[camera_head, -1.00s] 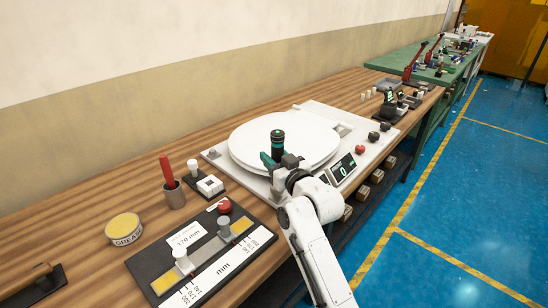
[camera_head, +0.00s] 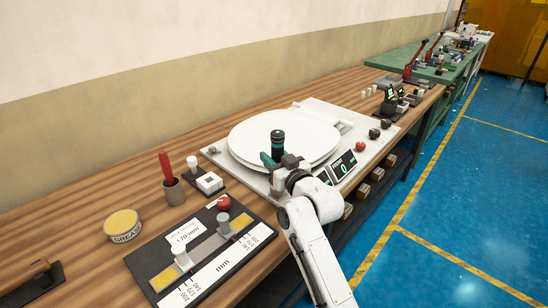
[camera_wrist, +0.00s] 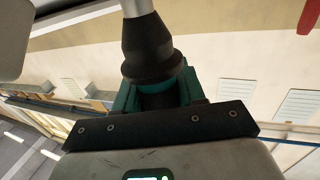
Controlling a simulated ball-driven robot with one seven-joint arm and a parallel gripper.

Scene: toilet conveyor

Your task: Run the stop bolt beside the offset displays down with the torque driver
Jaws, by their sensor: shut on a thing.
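My gripper (camera_head: 277,160) is shut on the torque driver (camera_head: 277,142), a black and teal tool with a green ring on its top. In the wrist view the driver (camera_wrist: 148,45) shows as a dark collar with a pale shaft, between the teal fingers. Two dark displays with green digits, the nearer one (camera_head: 325,177) partly behind my wrist and the other (camera_head: 343,165), sit on the white base right of the gripper. The stop bolt and the driver's tip are hidden.
The white round plate (camera_head: 300,128) fills the base's middle. A black gauge board (camera_head: 160,262) with white scales lies at the near left. A grease tin (camera_head: 122,225), a cup with a red-handled tool (camera_head: 173,192) and a white box (camera_head: 209,183) stand behind it.

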